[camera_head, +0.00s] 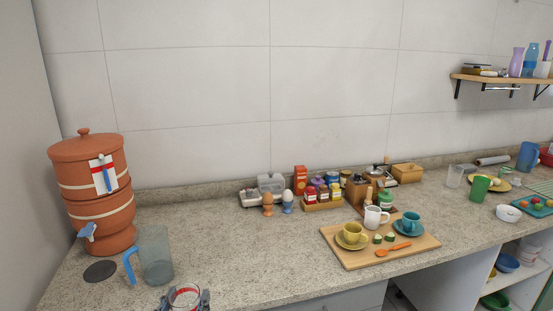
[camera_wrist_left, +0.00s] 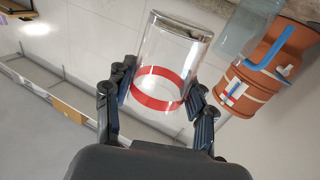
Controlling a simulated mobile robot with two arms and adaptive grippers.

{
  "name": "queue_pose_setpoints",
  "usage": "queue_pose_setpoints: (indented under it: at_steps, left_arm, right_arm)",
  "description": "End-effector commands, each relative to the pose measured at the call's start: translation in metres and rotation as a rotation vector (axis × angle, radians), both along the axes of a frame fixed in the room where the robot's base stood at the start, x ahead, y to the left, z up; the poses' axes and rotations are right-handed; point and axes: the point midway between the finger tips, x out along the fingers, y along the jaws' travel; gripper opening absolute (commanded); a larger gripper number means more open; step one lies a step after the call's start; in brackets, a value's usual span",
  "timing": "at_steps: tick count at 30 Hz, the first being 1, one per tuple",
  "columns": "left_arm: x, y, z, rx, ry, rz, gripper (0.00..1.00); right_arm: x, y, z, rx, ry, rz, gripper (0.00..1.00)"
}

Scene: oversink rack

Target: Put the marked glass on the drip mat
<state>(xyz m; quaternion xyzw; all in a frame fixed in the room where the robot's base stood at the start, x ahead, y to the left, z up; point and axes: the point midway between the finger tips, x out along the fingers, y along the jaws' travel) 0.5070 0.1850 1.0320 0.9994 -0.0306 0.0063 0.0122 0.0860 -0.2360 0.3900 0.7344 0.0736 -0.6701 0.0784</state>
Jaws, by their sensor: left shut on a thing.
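The marked glass (camera_head: 185,290), clear with a red band, is at the bottom edge of the head view, its lower part cut off. My left gripper (camera_head: 183,300) is shut on it. In the left wrist view the glass (camera_wrist_left: 172,52) sits between the two dark fingers of the gripper (camera_wrist_left: 162,92), which hold it around the red band. The drip mat (camera_head: 100,271) looks to be the dark round disc on the counter below the clay filter's tap. It is bare, left of the glass and farther back. My right gripper is not in view.
The clay water filter (camera_head: 93,185) stands behind the mat. A clear pitcher with a blue handle (camera_head: 154,255) stands between mat and glass, close to the mat's right. A wooden board with cups (camera_head: 350,262) lies to the right. The counter between pitcher and board is clear.

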Motion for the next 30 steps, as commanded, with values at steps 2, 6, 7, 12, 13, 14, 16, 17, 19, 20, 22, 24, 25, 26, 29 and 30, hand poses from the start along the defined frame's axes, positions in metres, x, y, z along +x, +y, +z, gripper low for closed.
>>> queue_pose_setpoints:
  at_steps: [2,6,7,12,13,14,16,17,19,20,22,24,25,26,29,30]
  left_arm:
    - [-0.017,0.001,-0.011,-0.004,0.007,0.020,0.13]
    - [-0.037,0.004,-0.021,0.011,0.010,0.048,0.13]
    - [-0.040,0.004,-0.022,0.015,0.010,0.053,0.13]
    - [-0.067,0.005,-0.016,0.023,0.012,0.061,0.13]
    - [-0.073,0.005,-0.014,0.023,0.013,0.062,0.13]
    - [-0.077,0.006,-0.011,0.024,0.011,0.062,0.13]
    - [-0.085,0.006,-0.007,0.023,0.010,0.063,0.13]
    - [-0.087,0.006,-0.008,0.022,0.011,0.064,0.13]
    - [-0.092,0.006,-0.012,0.016,0.011,0.067,0.13]
    - [-0.094,0.006,-0.015,0.014,0.009,0.068,0.13]
    - [-0.100,0.006,-0.024,0.010,0.007,0.070,0.13]
    - [-0.107,0.007,-0.033,0.009,0.006,0.071,0.13]
    - [-0.110,0.007,-0.037,0.011,0.007,0.071,0.13]
    - [-0.113,0.007,-0.040,0.013,0.007,0.071,0.13]
    - [-0.121,0.006,-0.050,0.019,0.010,0.068,0.13]
    - [-0.124,0.006,-0.052,0.020,0.010,0.066,0.13]
  right_arm:
    - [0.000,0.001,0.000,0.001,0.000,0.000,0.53]
    - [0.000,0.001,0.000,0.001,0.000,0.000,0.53]
    - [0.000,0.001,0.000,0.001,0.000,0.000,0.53]
    - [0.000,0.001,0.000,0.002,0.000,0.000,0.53]
    - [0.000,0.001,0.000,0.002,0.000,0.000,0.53]
    - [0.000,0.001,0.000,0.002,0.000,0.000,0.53]
    - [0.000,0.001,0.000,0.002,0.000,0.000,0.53]
    - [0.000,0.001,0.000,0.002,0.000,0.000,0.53]
    - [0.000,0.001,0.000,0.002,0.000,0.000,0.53]
    - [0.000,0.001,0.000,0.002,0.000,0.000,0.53]
    - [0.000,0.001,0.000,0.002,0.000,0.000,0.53]
    - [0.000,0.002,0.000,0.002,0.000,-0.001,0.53]
    - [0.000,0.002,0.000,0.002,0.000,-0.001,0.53]
    - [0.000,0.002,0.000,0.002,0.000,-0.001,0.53]
    - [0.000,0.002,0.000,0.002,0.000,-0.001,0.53]
    - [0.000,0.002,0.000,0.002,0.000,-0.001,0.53]
